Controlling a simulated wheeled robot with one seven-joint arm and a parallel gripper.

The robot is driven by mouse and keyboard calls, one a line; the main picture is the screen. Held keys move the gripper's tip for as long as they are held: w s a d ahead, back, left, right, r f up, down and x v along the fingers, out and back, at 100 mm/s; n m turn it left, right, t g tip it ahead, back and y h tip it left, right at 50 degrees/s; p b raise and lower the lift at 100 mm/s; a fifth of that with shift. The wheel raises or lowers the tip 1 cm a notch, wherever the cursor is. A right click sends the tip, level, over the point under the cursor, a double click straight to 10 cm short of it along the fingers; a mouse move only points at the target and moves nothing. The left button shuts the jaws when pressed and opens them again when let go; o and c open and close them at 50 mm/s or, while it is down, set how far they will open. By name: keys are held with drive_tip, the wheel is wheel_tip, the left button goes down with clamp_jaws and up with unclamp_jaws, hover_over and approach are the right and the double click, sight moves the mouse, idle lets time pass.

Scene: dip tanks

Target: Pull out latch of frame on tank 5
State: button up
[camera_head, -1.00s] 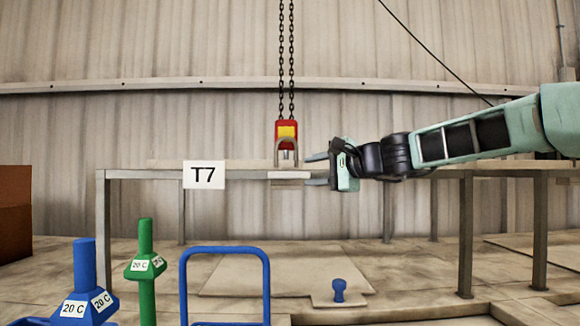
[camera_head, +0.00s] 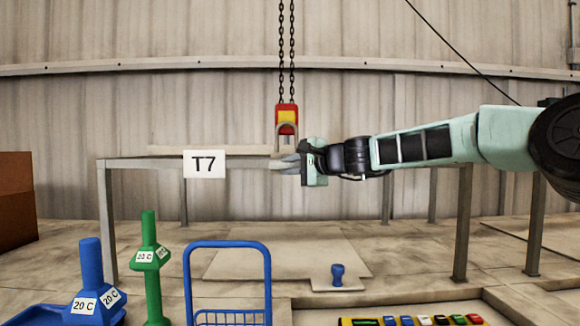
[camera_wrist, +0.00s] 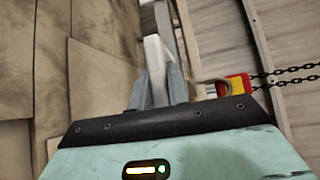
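My gripper (camera_head: 287,163) is at the end of the grey rack beam, just below a red and yellow hoist block (camera_head: 287,117) with a grey shackle. Its fingers are close together around a pale piece (camera_wrist: 158,68), which shows between them in the wrist view; they look shut on it. The hoist block also shows to the right in the wrist view (camera_wrist: 238,84). I cannot make out a separate latch, as the fingers hide that spot.
A blue wire frame (camera_head: 228,247), a green post (camera_head: 151,268) and a blue post (camera_head: 90,263) labelled 20 C stand in front. A blue knob (camera_head: 337,273) sits on a pale lid. Coloured buttons (camera_head: 424,320) line the lower right. Hoist chains hang overhead.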

drive_tip(key=shift+s+f+b, duration=0.1)
drive_tip(key=shift+s+b, duration=0.1)
drive_tip(key=shift+b, duration=0.2)
clamp_jaws()
drive_tip(key=s+b, duration=0.6)
drive_tip(key=s, duration=0.1)
drive_tip(key=o, duration=0.9)
unclamp_jaws()
drive_tip(key=shift+c, duration=0.2)
drive_tip(key=shift+d, duration=0.15)
drive_tip(key=b+v, duration=0.7)
drive_tip(key=v, duration=1)
drive_tip(key=shift+b, duration=0.35)
